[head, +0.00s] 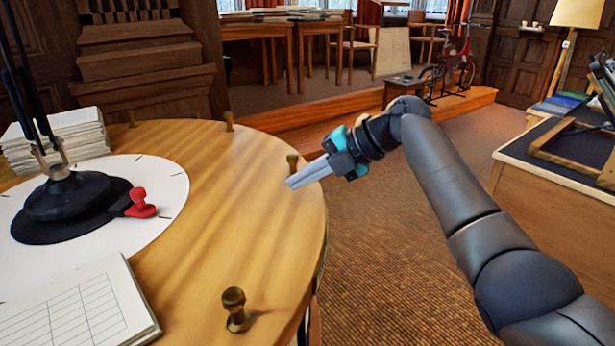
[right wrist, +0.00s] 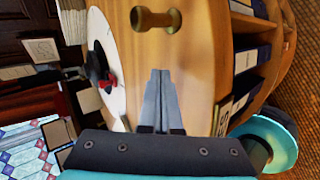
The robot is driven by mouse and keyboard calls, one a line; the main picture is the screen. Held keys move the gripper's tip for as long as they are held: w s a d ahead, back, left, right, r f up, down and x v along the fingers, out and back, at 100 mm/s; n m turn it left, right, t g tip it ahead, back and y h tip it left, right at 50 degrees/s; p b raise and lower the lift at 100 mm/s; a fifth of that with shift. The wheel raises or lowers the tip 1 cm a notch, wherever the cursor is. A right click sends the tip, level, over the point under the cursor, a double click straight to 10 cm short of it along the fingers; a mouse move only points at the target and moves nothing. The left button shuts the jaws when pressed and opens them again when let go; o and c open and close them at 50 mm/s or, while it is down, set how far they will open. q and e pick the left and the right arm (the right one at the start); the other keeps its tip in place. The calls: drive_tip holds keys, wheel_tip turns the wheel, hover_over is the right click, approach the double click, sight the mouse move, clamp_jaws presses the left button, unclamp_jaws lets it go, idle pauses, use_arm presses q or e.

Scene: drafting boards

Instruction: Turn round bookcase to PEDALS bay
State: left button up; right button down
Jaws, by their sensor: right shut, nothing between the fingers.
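The round bookcase (head: 200,250) fills the left of the head view, with a light wooden top and short brass knobs around its rim. One knob (head: 237,310) stands at the near edge and another (head: 292,163) stands just beyond my right gripper (head: 291,184). That gripper is shut and empty, its fingers pointing left over the right rim. In the right wrist view, a knob (right wrist: 156,19) lies ahead of the fingertips (right wrist: 160,76), apart from them. The side bays show there with dark binders (right wrist: 250,60) and a small plate (right wrist: 223,115), its lettering unreadable. My left gripper is out of view.
On the top are a white disc (head: 165,182) with a black-based stand (head: 62,195) and red pointer (head: 140,205), a ruled pad (head: 75,310) and stacked papers (head: 62,140). A desk (head: 560,200) stands at right. Carpet (head: 385,270) is open between them.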

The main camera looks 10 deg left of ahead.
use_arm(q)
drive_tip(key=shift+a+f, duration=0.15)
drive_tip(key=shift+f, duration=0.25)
use_arm(e)
drive_tip(key=shift+w+d+f, duration=0.1)
drive_tip(key=shift+f, duration=0.2)
use_arm(q)
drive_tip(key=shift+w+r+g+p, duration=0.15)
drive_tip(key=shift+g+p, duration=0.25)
drive_tip(key=shift+p, duration=0.2)
use_arm(e)
drive_tip(key=shift+s+d+r, duration=0.15)
drive_tip(key=shift+s+r, duration=0.25)
drive_tip(key=shift+s, duration=0.05)
